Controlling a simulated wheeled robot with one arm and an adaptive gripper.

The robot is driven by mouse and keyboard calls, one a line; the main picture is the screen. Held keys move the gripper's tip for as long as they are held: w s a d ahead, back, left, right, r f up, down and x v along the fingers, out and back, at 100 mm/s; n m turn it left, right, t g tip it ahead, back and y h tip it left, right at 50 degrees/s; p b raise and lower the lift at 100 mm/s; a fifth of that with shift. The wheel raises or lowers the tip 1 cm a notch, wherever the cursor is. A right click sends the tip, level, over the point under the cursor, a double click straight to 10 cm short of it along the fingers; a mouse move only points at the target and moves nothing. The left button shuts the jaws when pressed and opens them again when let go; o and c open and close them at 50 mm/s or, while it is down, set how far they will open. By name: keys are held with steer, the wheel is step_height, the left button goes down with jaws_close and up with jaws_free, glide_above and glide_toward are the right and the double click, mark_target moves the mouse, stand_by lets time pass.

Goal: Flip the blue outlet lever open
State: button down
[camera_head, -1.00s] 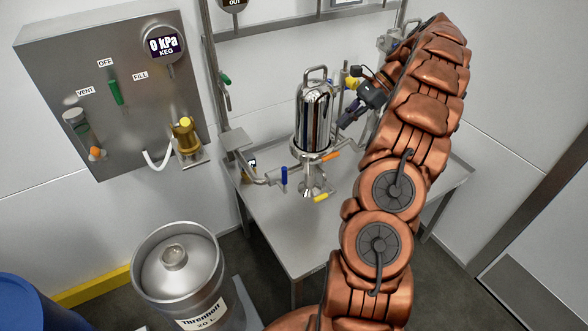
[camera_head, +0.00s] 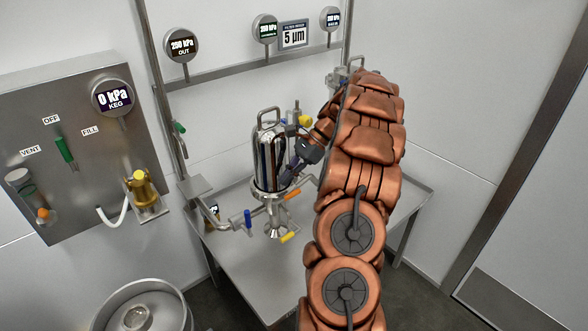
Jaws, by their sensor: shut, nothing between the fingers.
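The blue lever (camera_head: 248,221) hangs downward on the outlet pipe (camera_head: 225,226), to the left below the steel filter housing (camera_head: 270,160). My gripper (camera_head: 287,186) is at the right side of the housing, pointing down and left, close to the housing wall. Its dark fingers look shut and hold nothing. I cannot tell whether they touch the housing. The blue lever is apart from my gripper, on the other side of the housing's base. An orange lever (camera_head: 292,194) sits just below the fingertips, and a yellow lever (camera_head: 289,237) lies lower under the housing.
A steel table (camera_head: 250,270) carries the housing; its front is clear. A wall panel (camera_head: 70,140) with a green lever and a KEG gauge (camera_head: 112,97) is at left. A keg (camera_head: 150,300) stands on the floor at lower left. Gauges line the rail (camera_head: 245,63) behind.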

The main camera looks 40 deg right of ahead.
steer(key=x, duration=1.3)
